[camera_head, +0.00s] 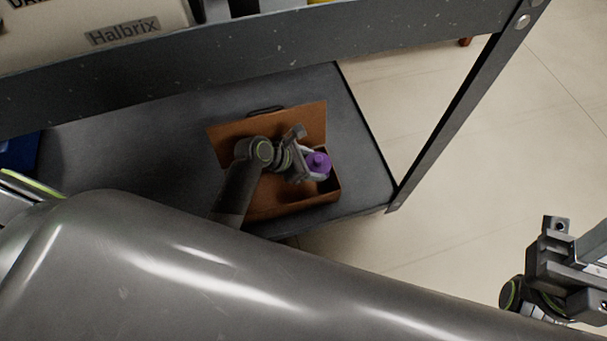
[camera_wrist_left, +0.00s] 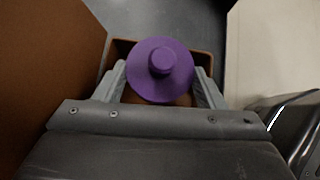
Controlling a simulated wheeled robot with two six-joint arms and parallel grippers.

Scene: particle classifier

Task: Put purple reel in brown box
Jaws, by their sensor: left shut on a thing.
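The purple reel (camera_head: 318,162) is held between the fingers of my left gripper (camera_head: 306,170), which is shut on it. In the left wrist view, the reel (camera_wrist_left: 160,66) sits between the two grey fingers of the left gripper (camera_wrist_left: 163,82), its round flange and hub facing the camera. The brown box (camera_head: 292,207) stands open on the lower grey shelf, and the reel shows over its right part. In the left wrist view, the box wall (camera_wrist_left: 205,62) shows behind the reel. How high the reel is above the box floor I cannot tell. My right gripper is partly seen at the lower right; its fingertips are unclear.
The box stands on a grey lower shelf (camera_head: 110,170). A dark shelf beam (camera_head: 250,58) crosses above it, and a metal leg (camera_head: 450,115) stands to its right. A blue object (camera_head: 20,150) lies at the left. Tiled floor is open at the right.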

